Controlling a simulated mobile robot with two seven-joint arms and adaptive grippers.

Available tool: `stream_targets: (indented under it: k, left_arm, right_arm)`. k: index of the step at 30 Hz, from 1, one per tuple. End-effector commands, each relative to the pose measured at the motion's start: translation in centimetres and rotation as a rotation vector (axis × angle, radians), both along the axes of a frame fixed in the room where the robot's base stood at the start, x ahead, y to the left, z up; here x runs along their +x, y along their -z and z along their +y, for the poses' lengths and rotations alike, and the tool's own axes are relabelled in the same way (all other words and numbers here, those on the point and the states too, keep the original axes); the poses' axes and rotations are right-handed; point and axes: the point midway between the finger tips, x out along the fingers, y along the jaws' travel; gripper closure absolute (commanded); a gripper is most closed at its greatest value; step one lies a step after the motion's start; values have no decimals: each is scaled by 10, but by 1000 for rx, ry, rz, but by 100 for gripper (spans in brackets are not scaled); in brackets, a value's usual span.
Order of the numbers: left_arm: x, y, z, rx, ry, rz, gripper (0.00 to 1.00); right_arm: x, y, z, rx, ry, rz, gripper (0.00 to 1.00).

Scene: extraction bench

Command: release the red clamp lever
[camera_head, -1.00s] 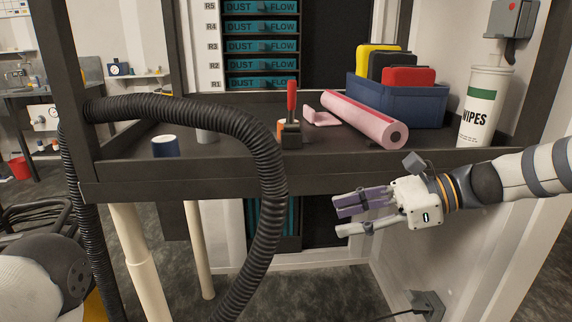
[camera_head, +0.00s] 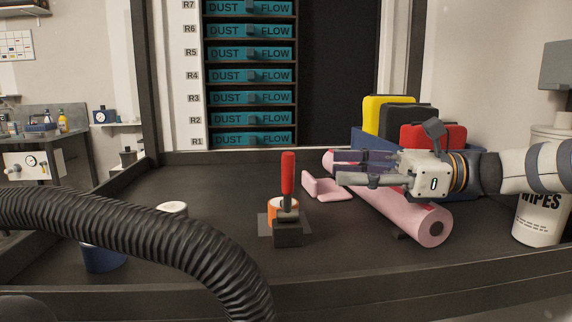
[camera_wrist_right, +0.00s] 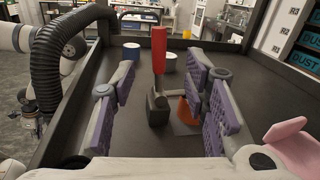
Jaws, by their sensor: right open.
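The red clamp lever (camera_head: 288,174) stands upright on a small dark clamp base (camera_head: 288,235) on the bench. An orange round piece (camera_head: 276,208) sits close behind the base, partly hidden. My right gripper (camera_head: 340,167) is open and empty, to the right of the lever and apart from it, pointing left. In the right wrist view the lever (camera_wrist_right: 159,50) appears between the two open purple-padded fingers (camera_wrist_right: 165,85), ahead of them. My left gripper cannot be made out.
A black corrugated hose (camera_head: 150,230) crosses the front left. A pink roll (camera_head: 400,210) lies below and behind my right gripper, before a blue bin (camera_head: 365,141) with coloured cases. A wipes tub (camera_head: 540,205) stands right.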

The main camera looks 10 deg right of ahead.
Motion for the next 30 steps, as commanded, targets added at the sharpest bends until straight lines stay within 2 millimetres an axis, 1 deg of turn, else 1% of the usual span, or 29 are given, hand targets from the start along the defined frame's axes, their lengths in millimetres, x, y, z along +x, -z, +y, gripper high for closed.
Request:
stream_targets:
  k: [1, 6, 10, 12, 15, 22, 23, 24, 26, 27, 28, 30]
  left_arm:
    - [2, -2, 0, 0, 0, -8, 100]
    - [6, -6, 0, 0, 0, -23, 100]
    - [8, -7, 0, 0, 0, -29, 100]
    - [8, -7, 0, 0, 0, -30, 100]
    - [9, -8, 0, 0, 0, -31, 100]
    - [8, -8, 0, 0, 0, -31, 100]
    - [8, -8, 0, 0, 0, -31, 100]
    - [8, -7, 0, 0, 0, -31, 100]
    - [8, -7, 0, 0, 0, -31, 100]
    - [8, -7, 0, 0, 0, -31, 100]
    - [8, -7, 0, 0, 0, -31, 100]
    - [8, -7, 0, 0, 0, -31, 100]
  right_arm:
    - [1, -2, 13, -3, -4, -2, 59]
    - [9, -2, 57, -5, -4, -3, 59]
    - [15, -1, 82, -4, -2, -3, 59]
    - [17, -1, 90, -2, -1, -2, 59]
    - [19, 0, 97, -2, 0, -2, 59]
    - [20, 0, 98, -2, 1, -1, 59]
    - [20, 0, 98, -2, 1, -1, 61]
    - [20, 0, 98, -2, 1, -1, 70]
    - [20, 0, 98, -2, 1, -1, 84]
    - [19, 0, 98, -2, 1, -2, 93]
    - [19, 0, 98, -2, 1, -2, 99]
    - [19, 0, 98, -2, 0, -2, 100]
